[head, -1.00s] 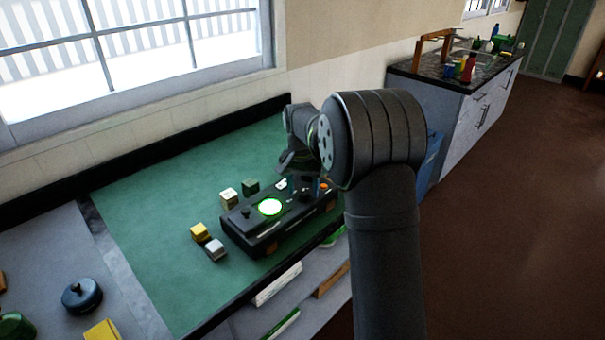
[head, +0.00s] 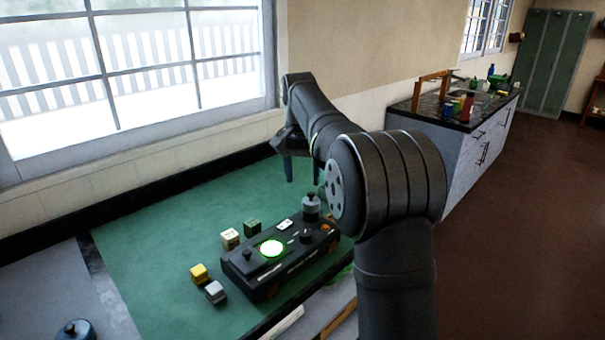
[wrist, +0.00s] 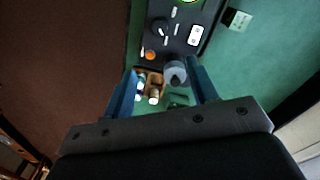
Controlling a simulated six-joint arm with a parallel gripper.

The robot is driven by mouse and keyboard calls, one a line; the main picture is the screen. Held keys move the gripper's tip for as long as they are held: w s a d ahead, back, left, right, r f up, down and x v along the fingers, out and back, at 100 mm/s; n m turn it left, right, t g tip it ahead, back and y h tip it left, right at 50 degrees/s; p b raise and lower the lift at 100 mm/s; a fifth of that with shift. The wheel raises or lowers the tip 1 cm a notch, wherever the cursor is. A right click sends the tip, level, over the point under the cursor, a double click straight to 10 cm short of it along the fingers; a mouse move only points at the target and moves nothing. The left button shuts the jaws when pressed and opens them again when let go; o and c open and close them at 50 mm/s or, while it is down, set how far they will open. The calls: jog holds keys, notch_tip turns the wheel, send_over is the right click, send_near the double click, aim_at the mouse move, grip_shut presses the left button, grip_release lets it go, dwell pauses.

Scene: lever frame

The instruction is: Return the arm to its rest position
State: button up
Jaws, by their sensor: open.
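My gripper (head: 302,172) is raised above the green mat (head: 150,265), behind the far right end of a black control box (head: 262,284). Its two blue fingers are spread with nothing between them in the head view. In the wrist view my gripper (wrist: 162,82) is also open, and the control box (wrist: 172,45) lies below and beyond the fingertips. A grey-blue knob (head: 311,207) stands upright at the box's right end, apart from the fingers. A white disc with a green ring (head: 271,249) glows on the box top.
Yellow (head: 199,272), grey (head: 215,291), cream (head: 230,238) and dark green (head: 252,228) cubes lie around the box's left and back sides. A window (head: 140,70) is behind the mat. A cluttered counter (head: 450,120) stands back right, with open floor before it.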

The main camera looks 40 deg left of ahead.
aim_at(304, 233)
dwell(0.6)
jog(key=f, duration=1.7)
jog(key=shift+w+d+f, duration=0.2)
jog(key=shift+d, duration=0.15)
jog(key=n, duration=0.4)
jog(key=shift+n, duration=0.3)
jog(key=n, duration=0.4)
jog(key=shift+s+n, duration=0.15)
jog(key=shift+n, duration=0.15)
jog(key=n, duration=0.4)
jog(key=shift+n+y, duration=0.3)
jog(key=shift+n, duration=1.9)
jog(key=shift+s, duration=0.1)
